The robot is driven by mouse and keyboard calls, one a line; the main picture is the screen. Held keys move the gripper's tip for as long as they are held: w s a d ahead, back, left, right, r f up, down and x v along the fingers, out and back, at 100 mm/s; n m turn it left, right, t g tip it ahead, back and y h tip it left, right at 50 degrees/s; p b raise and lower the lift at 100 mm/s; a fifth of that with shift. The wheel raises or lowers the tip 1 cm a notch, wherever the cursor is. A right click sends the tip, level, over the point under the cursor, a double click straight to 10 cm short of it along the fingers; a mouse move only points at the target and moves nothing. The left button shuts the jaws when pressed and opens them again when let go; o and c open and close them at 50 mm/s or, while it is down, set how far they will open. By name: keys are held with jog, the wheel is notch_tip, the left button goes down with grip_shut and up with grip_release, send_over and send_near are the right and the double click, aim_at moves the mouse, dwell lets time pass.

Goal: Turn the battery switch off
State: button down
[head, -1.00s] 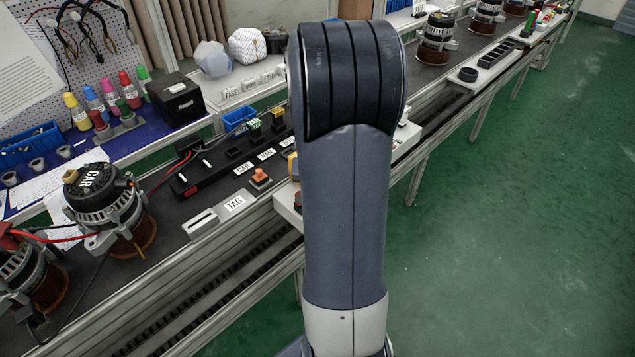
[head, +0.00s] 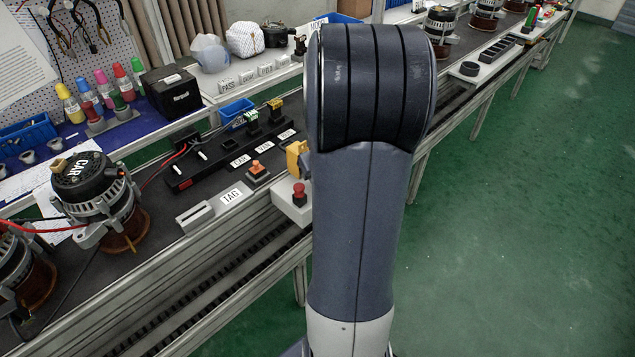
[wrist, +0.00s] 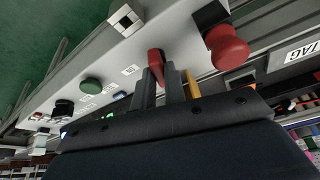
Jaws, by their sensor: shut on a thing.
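A red lever-shaped switch handle (wrist: 155,62) stands on the pale control panel (wrist: 190,30) in the wrist view. In the head view my own arm hides the gripper and the handle.
A red mushroom button (wrist: 228,48) stands close to the right of my gripper; it also shows in the head view (head: 299,190). A green button (wrist: 91,86) and a black knob (wrist: 63,108) lie to the left. A yellow part (wrist: 192,86) is beside my right finger.

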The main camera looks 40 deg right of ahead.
jog(key=shift+d+n+y+b, duration=0.1)
jog(key=shift+n+y+b, duration=0.5)
jog(key=shift+n+b, duration=1)
jog(key=c, duration=1.5)
grip_release()
jog(key=shift+o, duration=0.2)
jog(key=p+v, duration=0.1)
jog(key=v, duration=0.9)
jog(key=shift+s+r, duration=0.3)
jog(key=shift+r, duration=0.05)
jog(key=b+x, duration=0.1)
jog(key=x, duration=1)
jog(key=shift+w, duration=0.15)
jog(key=shift+r, duration=0.1)
